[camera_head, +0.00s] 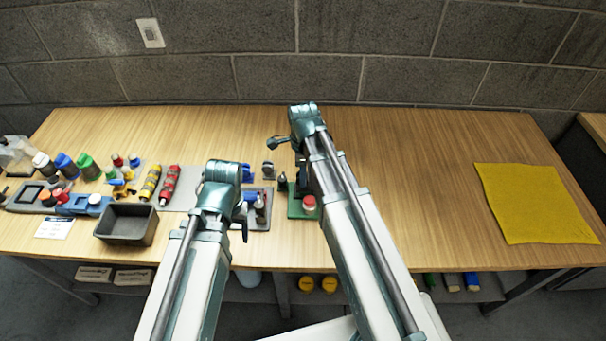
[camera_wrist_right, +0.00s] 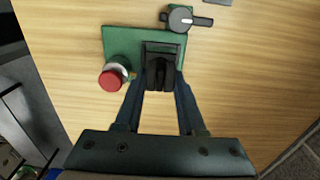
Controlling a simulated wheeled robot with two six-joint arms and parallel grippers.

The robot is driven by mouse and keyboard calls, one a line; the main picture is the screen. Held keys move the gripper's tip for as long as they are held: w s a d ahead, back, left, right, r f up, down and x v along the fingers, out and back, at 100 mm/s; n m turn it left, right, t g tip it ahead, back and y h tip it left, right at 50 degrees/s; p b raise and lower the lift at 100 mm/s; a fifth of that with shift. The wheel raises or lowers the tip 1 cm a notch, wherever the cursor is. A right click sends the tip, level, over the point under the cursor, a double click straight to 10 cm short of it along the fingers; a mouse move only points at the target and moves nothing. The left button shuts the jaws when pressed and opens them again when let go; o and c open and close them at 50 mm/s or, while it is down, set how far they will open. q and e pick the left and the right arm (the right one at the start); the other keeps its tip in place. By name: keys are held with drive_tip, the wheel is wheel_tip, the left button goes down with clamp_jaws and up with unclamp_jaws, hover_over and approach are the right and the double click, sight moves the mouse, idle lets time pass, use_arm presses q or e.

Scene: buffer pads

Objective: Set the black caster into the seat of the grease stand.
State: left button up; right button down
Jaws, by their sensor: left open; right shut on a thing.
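The green grease stand (camera_head: 296,212) stands on the table, partly behind my right arm. It also shows in the right wrist view (camera_wrist_right: 118,40), with a red knob (camera_wrist_right: 112,80) on its left. My right gripper (camera_wrist_right: 160,88) is shut on the black caster (camera_wrist_right: 160,72), right over the stand's green plate. I cannot tell whether the caster touches the seat, as the seat is hidden beneath it. In the head view my right arm hides the caster. My left gripper (camera_head: 244,214) is open over the table, left of the stand, and mostly hidden by its own wrist.
A grey disc with a black lever (camera_wrist_right: 181,18) sits at the stand's upper right corner in the wrist view. A dark bin (camera_head: 126,224), bottles and several small parts crowd the left side. A yellow cloth (camera_head: 535,203) lies at right. The table between cloth and right arm is clear.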

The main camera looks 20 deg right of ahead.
use_arm(q)
drive_tip(key=shift+f+b, duration=1.1)
use_arm(e)
drive_tip(key=shift+f, duration=1.15)
drive_tip(key=shift+c, duration=2.1)
unclamp_jaws()
use_arm(q)
drive_tip(key=shift+r, duration=0.15)
use_arm(e)
drive_tip(key=shift+r, duration=0.15)
use_arm(q)
wheel_tip(320, 180, up, 14)
drive_tip(key=p, duration=1.3)
drive_tip(key=shift+f+p, duration=0.2)
drive_tip(key=shift+p, duration=0.2)
use_arm(e)
wheel_tip(320, 180, up, 14)
drive_tip(key=shift+f, duration=0.2)
